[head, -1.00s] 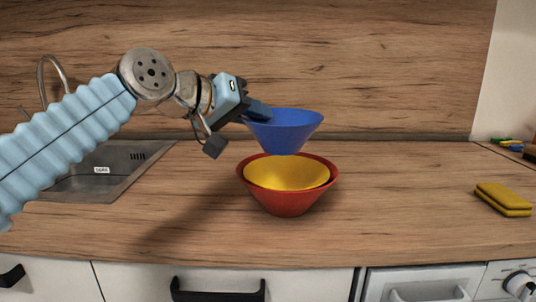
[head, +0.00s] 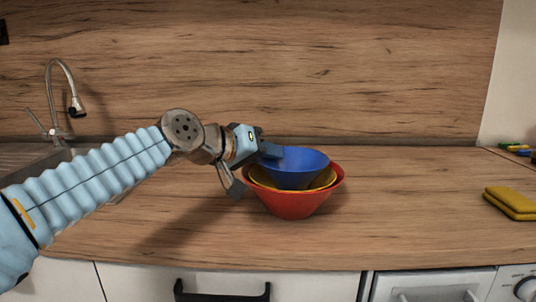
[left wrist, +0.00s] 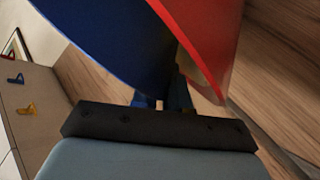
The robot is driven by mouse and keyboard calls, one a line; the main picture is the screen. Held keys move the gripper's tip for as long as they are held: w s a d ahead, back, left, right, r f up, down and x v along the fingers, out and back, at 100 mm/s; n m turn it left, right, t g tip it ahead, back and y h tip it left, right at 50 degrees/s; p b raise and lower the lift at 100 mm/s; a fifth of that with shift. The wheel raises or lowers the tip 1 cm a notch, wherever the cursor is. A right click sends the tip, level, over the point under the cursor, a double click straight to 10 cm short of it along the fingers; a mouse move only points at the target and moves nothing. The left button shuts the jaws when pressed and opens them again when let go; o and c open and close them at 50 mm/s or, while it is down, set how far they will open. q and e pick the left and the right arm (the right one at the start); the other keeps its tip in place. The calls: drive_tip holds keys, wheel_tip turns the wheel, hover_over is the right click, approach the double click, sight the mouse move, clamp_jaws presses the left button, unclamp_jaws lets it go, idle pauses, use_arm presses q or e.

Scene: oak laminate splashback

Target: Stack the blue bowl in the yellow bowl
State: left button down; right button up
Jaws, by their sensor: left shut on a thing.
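The yellow bowl is nested in the red bowl (head: 295,207) on the counter. My left gripper (head: 272,152) is shut on the left rim of the blue bowl. In the left wrist view the blue bowl (left wrist: 115,40) fills the upper middle, with the red bowl (left wrist: 205,35) beside it; the fingertips are partly hidden. Whether the blue bowl rests fully on the yellow one cannot be told. My right gripper is not in view.
A yellow sponge (head: 512,202) lies at the right of the wooden counter (head: 420,200). A sink with a tap (head: 62,95) is at the left behind my arm. The wooden splashback (head: 300,70) stands behind. The counter between bowls and sponge is clear.

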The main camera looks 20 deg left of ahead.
use_arm(q)
drive_tip(key=shift+f+b, duration=0.5)
drive_tip(key=shift+f, duration=0.1)
drive_tip(key=c, duration=1.4)
unclamp_jaws()
drive_tip(key=shift+d, duration=0.1)
drive_tip(key=shift+r, duration=0.15)
drive_tip(key=v, duration=1.2)
drive_tip(key=shift+r, duration=0.5)
